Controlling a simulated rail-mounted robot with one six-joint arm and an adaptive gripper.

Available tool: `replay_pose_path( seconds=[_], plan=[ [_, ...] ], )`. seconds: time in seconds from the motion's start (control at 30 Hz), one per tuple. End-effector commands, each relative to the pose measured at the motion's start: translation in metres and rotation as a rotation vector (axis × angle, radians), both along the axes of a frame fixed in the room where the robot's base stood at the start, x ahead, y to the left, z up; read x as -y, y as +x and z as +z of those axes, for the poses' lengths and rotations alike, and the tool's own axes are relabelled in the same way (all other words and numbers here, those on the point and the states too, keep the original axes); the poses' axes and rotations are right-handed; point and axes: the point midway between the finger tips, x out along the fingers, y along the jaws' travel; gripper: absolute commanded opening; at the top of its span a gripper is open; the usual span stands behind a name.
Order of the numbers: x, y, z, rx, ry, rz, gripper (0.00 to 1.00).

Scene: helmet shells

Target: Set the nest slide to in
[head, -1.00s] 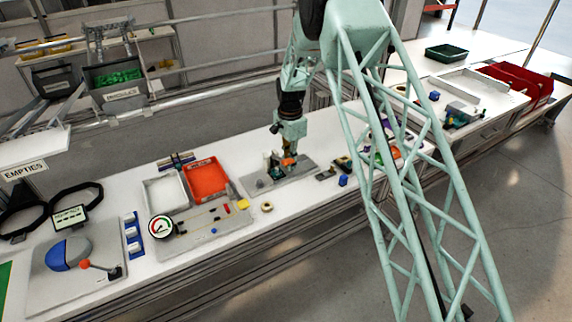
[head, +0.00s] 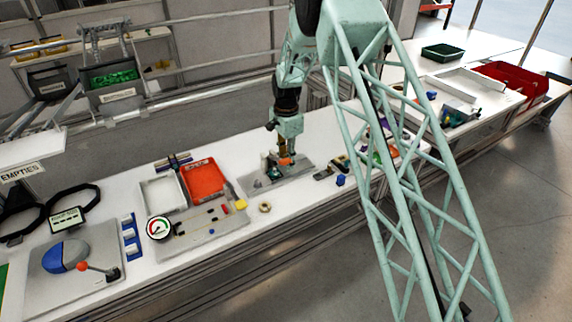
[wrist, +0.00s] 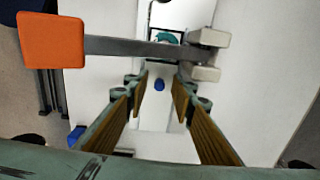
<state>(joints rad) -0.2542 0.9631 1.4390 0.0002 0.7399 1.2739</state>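My gripper (head: 285,150) is over a grey fixture plate (head: 262,184) on the bench, close to an orange block (head: 285,161) on the fixture. In the wrist view my gripper (wrist: 160,80) is open, its two tan-padded fingers apart with nothing held between them. A grey bar (wrist: 128,47) crosses beyond the fingertips, with an orange block (wrist: 52,40) at its left end and pale grey blocks (wrist: 207,38) at its right. A teal part (wrist: 167,37) shows behind the bar. I cannot tell which part is the nest slide, or its position; my gripper hides some of the fixture.
An orange tray (head: 205,180) and a white tray (head: 163,193) stand left of the fixture. A gauge board (head: 215,236) lies in front of them. A blue cube (head: 340,180) and a small ring (head: 265,207) sit near the bench's front edge.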

Motion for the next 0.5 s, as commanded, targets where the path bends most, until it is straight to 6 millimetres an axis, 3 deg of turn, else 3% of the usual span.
replay_pose_path(
  seconds=[0.5],
  plan=[
    [-0.001,0.000,0.071,0.002,0.001,0.000,0.23]
  ],
)
